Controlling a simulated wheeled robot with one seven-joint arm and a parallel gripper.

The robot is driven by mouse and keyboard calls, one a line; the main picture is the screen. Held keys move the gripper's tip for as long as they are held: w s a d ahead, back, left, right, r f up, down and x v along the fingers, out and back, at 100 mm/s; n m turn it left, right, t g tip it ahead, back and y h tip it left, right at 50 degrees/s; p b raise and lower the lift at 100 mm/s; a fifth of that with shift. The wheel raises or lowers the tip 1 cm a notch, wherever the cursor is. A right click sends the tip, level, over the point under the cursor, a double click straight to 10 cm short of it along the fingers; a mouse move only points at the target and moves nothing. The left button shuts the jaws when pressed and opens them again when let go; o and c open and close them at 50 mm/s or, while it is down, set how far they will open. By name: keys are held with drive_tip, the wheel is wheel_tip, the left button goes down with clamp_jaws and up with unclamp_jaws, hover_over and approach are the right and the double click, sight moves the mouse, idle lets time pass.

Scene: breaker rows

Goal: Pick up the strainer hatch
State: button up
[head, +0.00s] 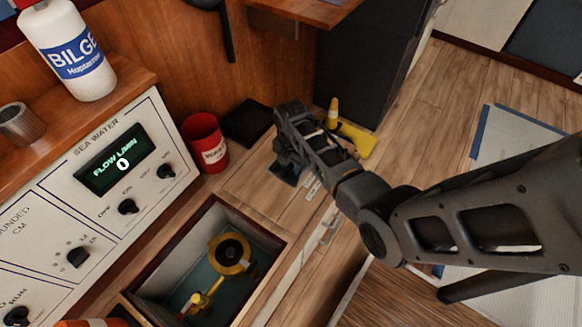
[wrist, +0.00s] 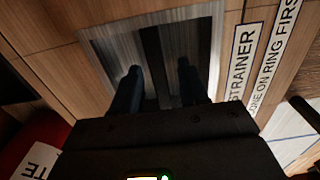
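The strainer hatch is a wooden panel in the counter (head: 252,180). In the wrist view it shows a brushed-metal plate (wrist: 112,50) with a dark bar (wrist: 152,50) across it, beside a STRAINER label (wrist: 241,62). My gripper (head: 286,170) is over this plate, pointing down. In the wrist view my gripper (wrist: 160,82) is open, with one finger on each side of the dark bar and a gap to it on both sides. My arm hides most of the plate in the head view.
An open well (head: 180,262) with a yellow strainer part (head: 244,264) lies left of the hatch. A red cup (head: 205,142) and dark square pad (head: 247,123) are behind. The sea water panel (head: 95,205) and bilge bottle (head: 72,60) stand left. A yellow object (head: 358,141) lies beyond my gripper.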

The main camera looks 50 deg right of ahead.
clamp_jaws()
idle(1.1)
